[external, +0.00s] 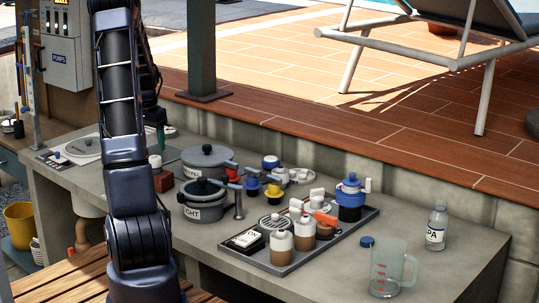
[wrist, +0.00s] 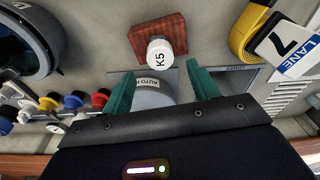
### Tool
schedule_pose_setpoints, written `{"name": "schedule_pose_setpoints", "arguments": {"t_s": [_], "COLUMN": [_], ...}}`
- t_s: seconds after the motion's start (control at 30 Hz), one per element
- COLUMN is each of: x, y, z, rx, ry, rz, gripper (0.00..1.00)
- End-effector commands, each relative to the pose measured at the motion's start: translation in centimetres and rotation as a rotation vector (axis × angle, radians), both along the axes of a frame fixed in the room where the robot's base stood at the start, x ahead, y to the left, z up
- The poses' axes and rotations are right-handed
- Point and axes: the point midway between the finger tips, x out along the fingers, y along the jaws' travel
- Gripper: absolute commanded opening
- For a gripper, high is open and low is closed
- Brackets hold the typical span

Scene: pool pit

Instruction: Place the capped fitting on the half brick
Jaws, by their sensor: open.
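The capped fitting (wrist: 160,53), with a round white cap marked K5, is upright at one edge of the reddish half brick (wrist: 172,24) and appears to rest on it. In the external view the white fitting (external: 155,162) shows above the brick (external: 163,182), partly hidden by my arm. My gripper (wrist: 163,80) is open, with its two green fingers apart and nothing held between them. The fitting is just beyond the fingertips, and the fingers do not appear to touch it. In the external view my gripper (external: 161,138) is mostly hidden behind the arm; one green finger shows.
A grey round lid (wrist: 153,93) lies below the fingers' line of sight. Dark pots (external: 203,190) stand right of the brick. A crowded tray (external: 284,268), a clear jug (external: 388,272) and a bottle (external: 437,228) are farther right. A yellow coil (wrist: 246,30) lies near the brick.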

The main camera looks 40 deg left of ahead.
Motion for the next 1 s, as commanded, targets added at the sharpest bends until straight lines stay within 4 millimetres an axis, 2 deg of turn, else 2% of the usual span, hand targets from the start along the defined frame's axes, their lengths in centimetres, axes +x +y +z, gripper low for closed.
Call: {"name": "schedule_pose_setpoints", "arguments": {"t_s": [0.1, 0.3, 0.7, 0.77, 0.87, 1.0], "x": [-0.2, -0.5, -0.5, -0.3, 0.3, 0.9], "y": [0.0, -0.1, -0.5, -1.4, -4.1, -9.9], "z": [2.3, 4.8, 5.9, 6.4, 7.9, 10.7], "rx": [0.003, 0.001, 0.001, 0.007, 0.024, 0.053], "ry": [-0.001, -0.001, -0.001, -0.001, -0.002, -0.007], "rz": [0.000, 0.000, -0.003, -0.007, -0.018, -0.038], "gripper": [0.60, 0.60, 0.60, 0.60, 0.60, 0.60]}}
